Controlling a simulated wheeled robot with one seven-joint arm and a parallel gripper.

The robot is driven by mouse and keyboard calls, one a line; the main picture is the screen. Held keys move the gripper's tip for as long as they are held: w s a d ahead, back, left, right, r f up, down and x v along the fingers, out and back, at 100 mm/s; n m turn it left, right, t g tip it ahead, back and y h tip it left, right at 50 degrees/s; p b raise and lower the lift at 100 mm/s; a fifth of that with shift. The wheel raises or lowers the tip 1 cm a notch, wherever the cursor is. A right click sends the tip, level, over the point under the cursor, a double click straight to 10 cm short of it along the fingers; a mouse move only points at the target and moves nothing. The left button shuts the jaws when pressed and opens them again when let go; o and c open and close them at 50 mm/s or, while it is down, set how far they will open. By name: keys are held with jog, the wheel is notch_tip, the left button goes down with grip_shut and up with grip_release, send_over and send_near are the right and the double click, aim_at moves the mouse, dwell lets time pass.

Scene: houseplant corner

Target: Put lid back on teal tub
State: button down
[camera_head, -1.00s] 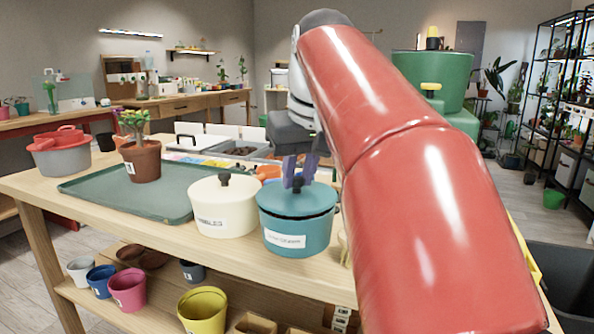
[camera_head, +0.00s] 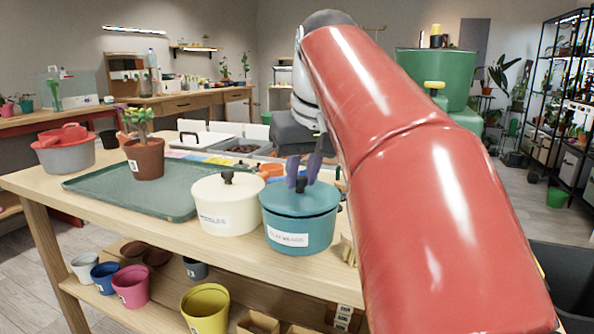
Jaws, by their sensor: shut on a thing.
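The teal tub (camera_head: 291,231) stands near the front edge of the wooden table, with a white label on its front. The fingers partly hide the knob, and the far side of the rim is hidden.
A cream lidded tub (camera_head: 227,215) stands close on the left of the teal tub. A green tray (camera_head: 110,191) with a potted plant (camera_head: 143,155) lies farther left. A tan object (camera_head: 348,249) stands close on the right. Several pots sit on the shelf below.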

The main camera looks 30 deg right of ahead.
jog(key=c, duration=0.7)
grip_release()
jog(key=shift+r, duration=0.1)
jog(key=shift+r+p, duration=2.1)
jog(key=shift+r, duration=1.3)
grip_shut()
